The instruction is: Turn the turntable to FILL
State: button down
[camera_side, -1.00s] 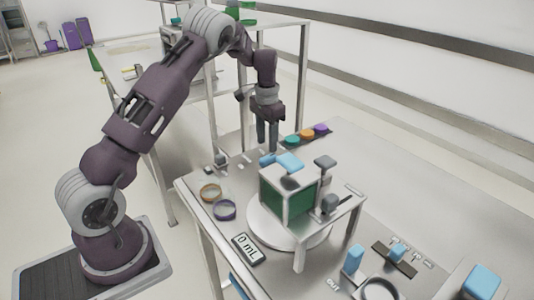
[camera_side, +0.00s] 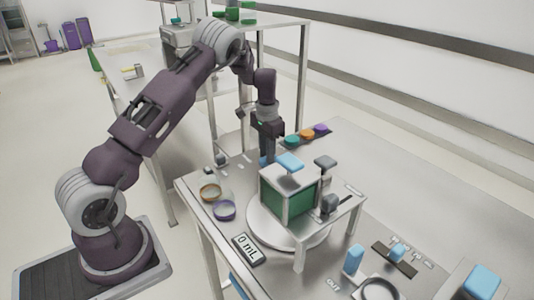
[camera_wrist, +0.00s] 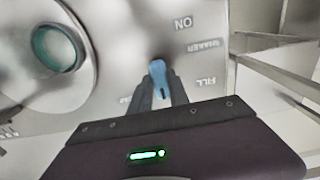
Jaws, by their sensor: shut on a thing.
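The turntable, a white round disc (camera_side: 262,228), lies under the box frame in the side view. A pale disc (camera_wrist: 85,90) with a teal round part shows at the upper left of the wrist view. My gripper (camera_side: 267,156) is down at the table behind the box, shut on a small blue handle (camera_wrist: 157,70). The blue handle stands between my fingertips (camera_wrist: 161,86) in the wrist view. The FILL label (camera_wrist: 207,82) is on the table to its right, upside down. In the side view my fingers largely hide the handle.
A box frame (camera_side: 288,198) with a green panel and blue and grey blocks on top stands close in front of my gripper. Teal, orange and purple caps (camera_side: 307,134) lie behind.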

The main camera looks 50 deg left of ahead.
jog(key=n, duration=0.6)
jog(key=shift+n, duration=0.4)
jog(key=n, duration=0.6)
dwell(0.4)
jog(key=c, duration=1.2)
grip_release()
jog(key=shift+c, duration=0.2)
